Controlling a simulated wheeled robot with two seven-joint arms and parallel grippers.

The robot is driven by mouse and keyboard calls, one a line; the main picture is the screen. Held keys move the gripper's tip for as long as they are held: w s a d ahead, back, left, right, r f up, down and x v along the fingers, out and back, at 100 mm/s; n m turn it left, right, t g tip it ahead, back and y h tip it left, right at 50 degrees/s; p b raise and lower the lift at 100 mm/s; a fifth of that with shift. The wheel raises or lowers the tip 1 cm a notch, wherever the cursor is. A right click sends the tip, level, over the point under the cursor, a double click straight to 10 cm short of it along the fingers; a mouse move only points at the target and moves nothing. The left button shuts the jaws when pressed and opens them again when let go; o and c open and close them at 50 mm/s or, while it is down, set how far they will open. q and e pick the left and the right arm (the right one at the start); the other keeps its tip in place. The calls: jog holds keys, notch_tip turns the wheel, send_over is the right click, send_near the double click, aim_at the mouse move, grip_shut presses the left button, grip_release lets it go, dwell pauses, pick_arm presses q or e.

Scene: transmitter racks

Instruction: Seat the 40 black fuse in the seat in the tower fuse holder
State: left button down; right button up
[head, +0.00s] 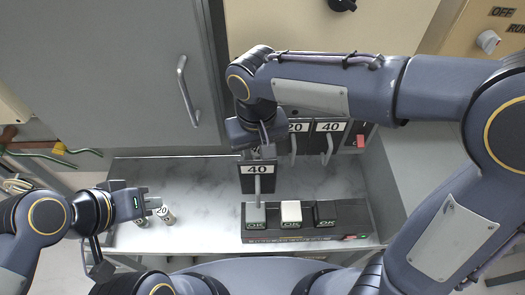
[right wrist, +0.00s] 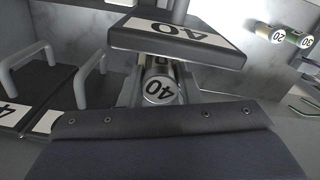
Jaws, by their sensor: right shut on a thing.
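The 40 black fuse (right wrist: 160,86) is a short cylinder with 40 on its pale end. My right gripper (head: 262,150) is shut on the fuse, right behind the plate. The seat is hidden, and I cannot tell whether the fuse touches it. My left gripper (head: 143,200) is low at the left; its finger gap is unclear.
Loose fuses (head: 166,214) marked 20 and 30 stand beside my left gripper. Black holders (head: 328,140) labelled 20 and 40 are to the right of the forward plate. A black base (head: 300,237) with grey, white and black OK blocks stands in front. The left shelf is mostly clear.

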jog(key=shift+s+r, duration=0.1)
jog(key=shift+r, duration=0.05)
jog(key=o, duration=1)
notch_tip(320, 180, up, 12)
dwell(0.3)
